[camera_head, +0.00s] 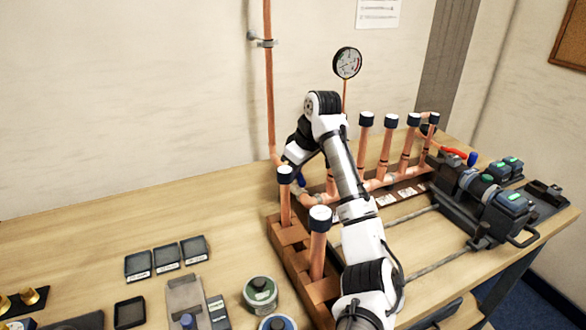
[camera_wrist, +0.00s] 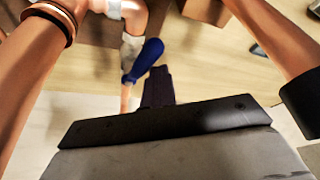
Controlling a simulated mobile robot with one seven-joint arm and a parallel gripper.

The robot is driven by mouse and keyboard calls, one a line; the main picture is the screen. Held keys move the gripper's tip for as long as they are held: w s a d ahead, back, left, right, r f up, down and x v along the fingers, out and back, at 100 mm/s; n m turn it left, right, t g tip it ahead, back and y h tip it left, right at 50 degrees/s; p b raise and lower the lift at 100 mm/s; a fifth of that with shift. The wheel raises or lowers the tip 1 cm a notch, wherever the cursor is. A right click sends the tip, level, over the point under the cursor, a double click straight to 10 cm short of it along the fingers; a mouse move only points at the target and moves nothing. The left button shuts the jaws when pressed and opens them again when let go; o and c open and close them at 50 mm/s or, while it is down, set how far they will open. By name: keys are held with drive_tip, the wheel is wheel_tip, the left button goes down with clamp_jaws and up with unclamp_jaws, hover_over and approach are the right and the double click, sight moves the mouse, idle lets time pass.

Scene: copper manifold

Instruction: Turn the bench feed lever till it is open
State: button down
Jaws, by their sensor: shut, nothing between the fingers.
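The blue lever (camera_wrist: 145,58) shows in the wrist view, set by a pale fitting on a copper pipe (camera_wrist: 135,18). I take it for the bench feed lever; its open or closed position is not clear. My gripper (camera_wrist: 158,74) is shut and empty, its dark fingertips close beside the lever's right side. I cannot tell whether they touch it. In the head view a small blue part (camera_head: 301,181) shows beside my white hand, near the foot of the tall copper riser (camera_head: 269,80). My arm hides much of this area.
Capped copper uprights stand in front, such as the near one (camera_head: 318,245), and behind to the right (camera_head: 390,145). A pressure gauge (camera_head: 347,63) rises behind my arm. Dark clamping gear (camera_head: 490,205) stands at right. Small trays (camera_head: 167,256) and tins (camera_head: 260,292) lie front left; the bench's back left is clear.

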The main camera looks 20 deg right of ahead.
drive_tip(key=shift+d+n+p, duration=0.3)
drive_tip(key=shift+d+n, duration=0.15)
drive_tip(key=shift+n, duration=0.25)
drive_tip(key=shift+s, duration=0.1)
drive_tip(key=shift+f, duration=0.1)
